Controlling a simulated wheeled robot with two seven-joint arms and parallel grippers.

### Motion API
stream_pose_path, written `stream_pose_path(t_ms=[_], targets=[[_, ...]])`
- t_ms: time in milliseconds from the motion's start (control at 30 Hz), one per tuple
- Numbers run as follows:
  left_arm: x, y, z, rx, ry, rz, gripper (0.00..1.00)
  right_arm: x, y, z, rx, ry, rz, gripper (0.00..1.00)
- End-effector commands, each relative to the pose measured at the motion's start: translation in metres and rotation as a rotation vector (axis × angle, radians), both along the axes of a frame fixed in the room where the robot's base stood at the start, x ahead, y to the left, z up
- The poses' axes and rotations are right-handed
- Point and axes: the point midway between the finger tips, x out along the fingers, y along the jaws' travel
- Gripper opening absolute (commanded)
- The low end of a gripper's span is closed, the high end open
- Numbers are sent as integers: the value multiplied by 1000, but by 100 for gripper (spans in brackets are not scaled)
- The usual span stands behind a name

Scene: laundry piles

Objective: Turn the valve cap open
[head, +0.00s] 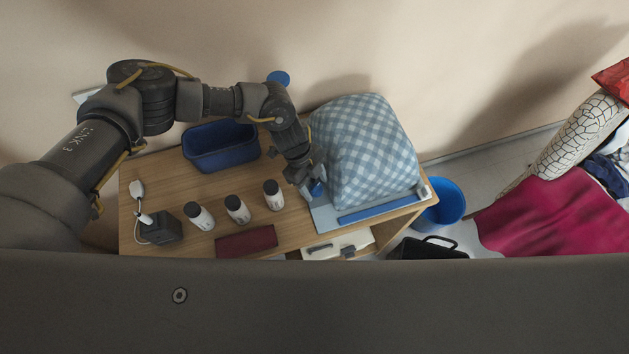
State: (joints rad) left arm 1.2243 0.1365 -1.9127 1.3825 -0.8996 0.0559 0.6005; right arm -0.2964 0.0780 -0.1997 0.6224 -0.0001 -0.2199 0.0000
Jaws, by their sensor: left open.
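A plump bag with a blue-and-white check pattern (365,150) lies at the right end of the wooden table, with a flat pale-blue edge and a darker blue strip (378,208) along its front. A small blue piece (317,187), which looks like the valve cap, shows at the bag's front left corner. My left gripper (309,188) is open and points down right at this blue piece. I cannot tell whether its fingers are around the piece or beside it, as the gripper partly hides it. My right gripper is out of view.
A blue bucket (444,201) and crimson cloth (545,215) are to the right.

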Motion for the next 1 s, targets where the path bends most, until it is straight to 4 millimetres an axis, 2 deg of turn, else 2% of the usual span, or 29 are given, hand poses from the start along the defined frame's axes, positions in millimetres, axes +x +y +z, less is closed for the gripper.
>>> stream_pose_path(t_ms=[300,633,867,1000], targets=[[-1,-1,-2,0,0,-1,55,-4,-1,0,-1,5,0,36],[0,-1,-2,0,0,0,12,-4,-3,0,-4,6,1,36],[0,-1,-4,1,-1,-22,12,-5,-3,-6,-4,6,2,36],[1,-1,-6,-1,-1,-76,12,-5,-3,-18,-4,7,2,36]])
